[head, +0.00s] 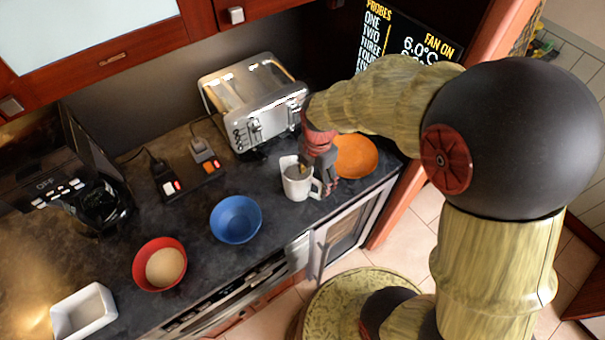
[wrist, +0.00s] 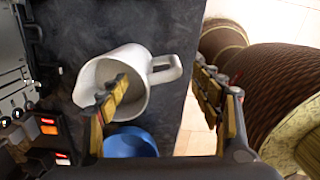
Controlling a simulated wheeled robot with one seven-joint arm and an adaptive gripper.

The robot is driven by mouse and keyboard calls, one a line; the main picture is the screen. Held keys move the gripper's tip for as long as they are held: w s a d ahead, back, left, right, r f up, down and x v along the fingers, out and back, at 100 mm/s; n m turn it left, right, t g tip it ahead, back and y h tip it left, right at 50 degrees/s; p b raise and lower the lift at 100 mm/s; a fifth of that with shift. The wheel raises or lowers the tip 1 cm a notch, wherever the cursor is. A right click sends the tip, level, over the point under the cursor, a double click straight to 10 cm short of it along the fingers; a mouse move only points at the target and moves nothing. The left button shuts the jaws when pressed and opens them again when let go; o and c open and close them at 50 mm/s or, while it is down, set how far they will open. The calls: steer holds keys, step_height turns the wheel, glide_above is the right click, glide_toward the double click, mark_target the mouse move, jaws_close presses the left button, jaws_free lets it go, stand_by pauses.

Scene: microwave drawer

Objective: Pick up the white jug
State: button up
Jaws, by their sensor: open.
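The white jug (head: 297,184) stands upright on the dark counter, in front of the toaster and near the counter's front edge. Its handle points right in the head view. In the wrist view the jug (wrist: 140,68) shows from above, with its handle to the right. My gripper (head: 327,180) is right at the jug in the head view. In the wrist view my gripper (wrist: 160,88) is open, one finger over the jug's mouth and the other right of the handle. The jug's wall and handle lie between the two fingers. I cannot tell whether a finger touches the jug.
A silver toaster (head: 254,104) stands behind the jug. An orange plate (head: 356,156) lies to its right. A blue bowl (head: 236,219), a red bowl (head: 160,264) and a white square dish (head: 84,312) stand to the left. A power strip (head: 190,176) lies behind the blue bowl.

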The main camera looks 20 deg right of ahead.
mark_target(315, 195)
step_height(315, 195, down, 2)
steer(key=shift+a+f+n, duration=0.15)
steer(key=shift+f+n, duration=0.1)
steer(key=shift+n, duration=0.85)
steer(key=shift+d+f+b, duration=0.15)
steer(key=shift+f+b, duration=0.05)
steer(key=shift+f, duration=1.75)
steer(key=shift+d+f+b, duration=0.15)
steer(key=shift+f, duration=1.75)
steer(key=c, duration=0.3)
steer(key=shift+s, duration=0.1)
jaws_close()
